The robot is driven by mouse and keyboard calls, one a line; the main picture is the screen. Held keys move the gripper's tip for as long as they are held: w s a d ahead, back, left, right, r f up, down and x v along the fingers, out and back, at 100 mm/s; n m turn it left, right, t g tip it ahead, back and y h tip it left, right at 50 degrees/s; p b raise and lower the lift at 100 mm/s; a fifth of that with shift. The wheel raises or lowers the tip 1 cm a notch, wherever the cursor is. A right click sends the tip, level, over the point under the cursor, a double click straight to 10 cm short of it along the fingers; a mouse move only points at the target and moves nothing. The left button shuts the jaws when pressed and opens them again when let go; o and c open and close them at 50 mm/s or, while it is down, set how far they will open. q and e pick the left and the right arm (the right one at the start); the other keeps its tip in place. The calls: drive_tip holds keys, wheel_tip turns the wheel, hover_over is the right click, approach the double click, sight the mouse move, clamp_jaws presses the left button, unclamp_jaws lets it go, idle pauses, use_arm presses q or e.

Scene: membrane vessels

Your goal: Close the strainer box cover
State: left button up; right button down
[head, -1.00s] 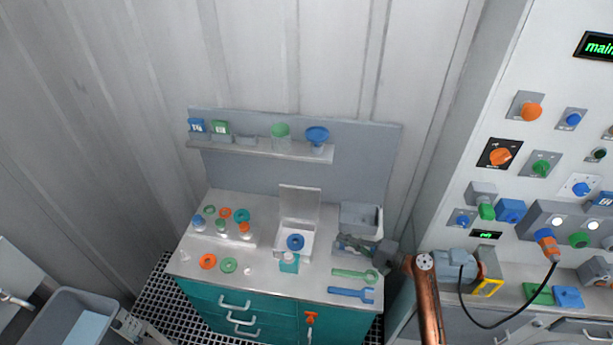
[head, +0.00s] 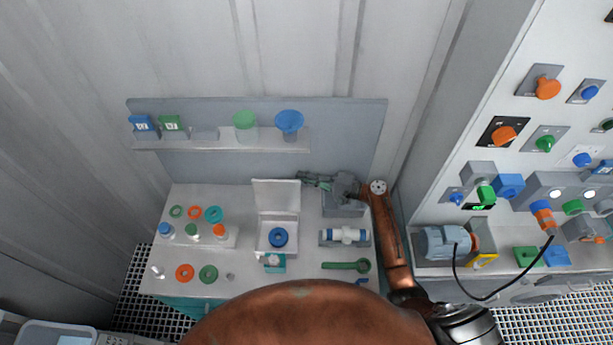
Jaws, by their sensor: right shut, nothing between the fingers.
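The strainer box (head: 262,245) is a small white box on the bench top, with a blue ring (head: 278,237) inside. Its cover (head: 276,196) stands open and upright at the back edge of the box. My right gripper (head: 304,178) is shut and empty. Its fingertips point left, close to the upper right corner of the cover; I cannot tell whether they touch it. My left gripper is not in view.
A grey bin (head: 343,207) stands right of the box, partly behind my right gripper. A white and blue cartridge (head: 345,235) and a green wrench (head: 345,265) lie before it. Bottles and rings sit left. A shelf (head: 225,143) runs behind. My copper-coloured arm covers the bench front.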

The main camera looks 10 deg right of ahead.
sight(287, 181)
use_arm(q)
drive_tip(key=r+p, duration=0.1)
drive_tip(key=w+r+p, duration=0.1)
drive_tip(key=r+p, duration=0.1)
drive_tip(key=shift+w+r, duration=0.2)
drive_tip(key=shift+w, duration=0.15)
use_arm(e)
drive_tip(key=a, duration=0.6)
drive_tip(key=shift+s+r, duration=0.1)
drive_tip(key=shift+s, duration=0.1)
